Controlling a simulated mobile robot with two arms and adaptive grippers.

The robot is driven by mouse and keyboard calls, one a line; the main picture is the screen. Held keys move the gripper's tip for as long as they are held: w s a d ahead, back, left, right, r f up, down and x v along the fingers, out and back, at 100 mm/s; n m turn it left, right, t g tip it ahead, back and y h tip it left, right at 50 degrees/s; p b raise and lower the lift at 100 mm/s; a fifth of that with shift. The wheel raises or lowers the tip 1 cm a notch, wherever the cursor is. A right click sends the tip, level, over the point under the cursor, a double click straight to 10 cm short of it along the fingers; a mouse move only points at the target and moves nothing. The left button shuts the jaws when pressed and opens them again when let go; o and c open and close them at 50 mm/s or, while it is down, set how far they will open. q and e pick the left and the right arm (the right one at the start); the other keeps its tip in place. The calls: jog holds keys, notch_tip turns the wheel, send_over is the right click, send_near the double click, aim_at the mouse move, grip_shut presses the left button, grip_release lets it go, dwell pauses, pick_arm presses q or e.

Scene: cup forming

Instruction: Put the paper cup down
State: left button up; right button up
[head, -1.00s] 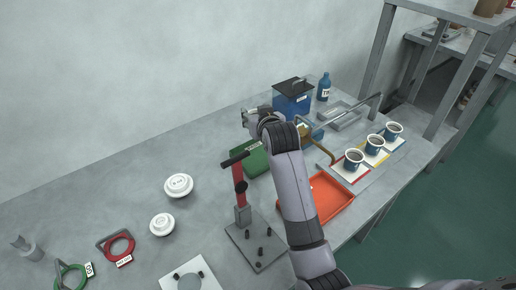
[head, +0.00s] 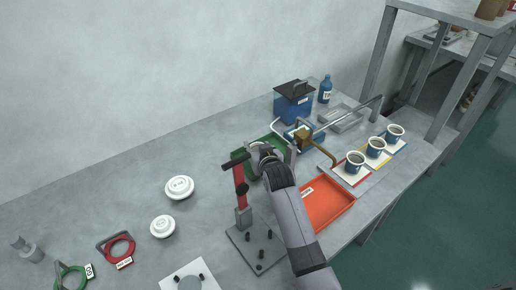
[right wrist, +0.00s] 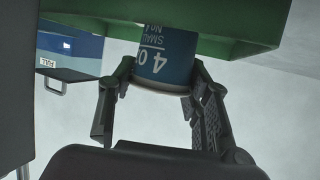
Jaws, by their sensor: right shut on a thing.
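The blue paper cup (right wrist: 166,62), with "4 oz SMALL" lettering, is between the fingers of my right gripper (right wrist: 160,80) in the right wrist view. The gripper is shut on it. Behind the cup is the green tray (right wrist: 225,45); I cannot tell whether the cup touches it. In the head view my right gripper (head: 274,158) is over the green tray (head: 247,171), which my arm partly covers. The held cup is hidden there. My left gripper is not in view.
A red lever press (head: 240,190) stands just left of my right gripper. An orange tray (head: 325,202) lies to the right. Three filled blue cups (head: 355,161) stand on coloured mats at the right. A blue box (head: 292,107) is behind. Two white lids (head: 179,188) lie left, with bare table around.

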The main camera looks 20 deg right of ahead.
jog(key=shift+f, duration=0.2)
jog(key=o, duration=0.8)
jog(key=shift+r, duration=0.1)
jog(key=shift+r, duration=0.2)
jog(key=v, duration=1.2)
jog(key=shift+a+f, duration=0.1)
jog(key=shift+s, duration=0.1)
